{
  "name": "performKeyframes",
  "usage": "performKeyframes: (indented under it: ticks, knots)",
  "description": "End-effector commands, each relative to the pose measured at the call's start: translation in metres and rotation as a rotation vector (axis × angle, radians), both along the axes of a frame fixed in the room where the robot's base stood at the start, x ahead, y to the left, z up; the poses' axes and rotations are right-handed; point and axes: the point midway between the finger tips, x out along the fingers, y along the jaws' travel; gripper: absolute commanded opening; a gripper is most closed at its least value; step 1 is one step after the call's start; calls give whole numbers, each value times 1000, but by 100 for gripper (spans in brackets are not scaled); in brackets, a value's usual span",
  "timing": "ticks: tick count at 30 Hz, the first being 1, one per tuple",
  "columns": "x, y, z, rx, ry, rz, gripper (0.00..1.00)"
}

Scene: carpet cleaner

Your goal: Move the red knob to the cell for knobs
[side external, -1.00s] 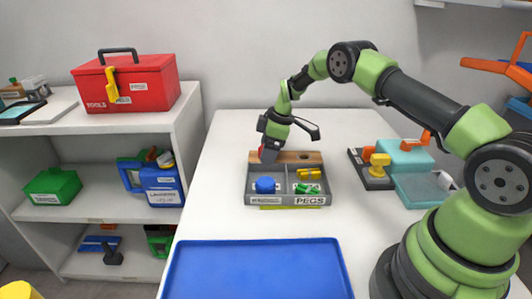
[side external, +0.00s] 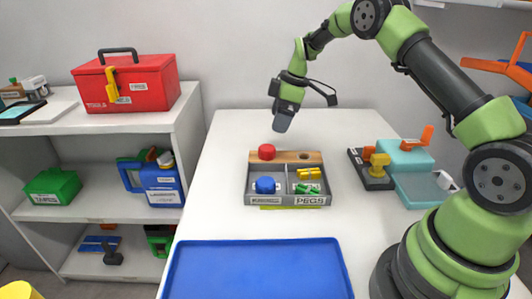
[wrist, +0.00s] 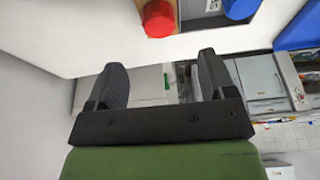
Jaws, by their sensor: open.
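The red knob (side external: 266,152) sits on the left part of the wooden strip (side external: 296,156) behind the grey tray. My gripper (side external: 281,124) is open and empty, above and slightly right of the knob. The tray's left cell (side external: 253,194) holds a blue knob (side external: 265,185); its label is too small to read. The right cell, labelled PEGS (side external: 311,200), holds yellow (side external: 308,174) and green (side external: 306,188) pegs. In the wrist view, the red knob (wrist: 158,17) is at the top edge, beyond the two spread fingers (wrist: 161,78), with nothing between them.
A blue tray (side external: 255,270) lies at the table's front. A teal and dark fixture with a yellow part (side external: 378,164) stands at the right. Shelves at the left hold a red toolbox (side external: 128,84) and bins. The white table is clear left of the grey tray.

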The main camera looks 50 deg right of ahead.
Motion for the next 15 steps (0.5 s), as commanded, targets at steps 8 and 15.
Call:
performKeyframes:
  ticks: [8, 15]
  knots:
    - [0, -1, 2, -1, 1, 0, 77]
    - [7, 4, -1, -23, 38, 29, 77]
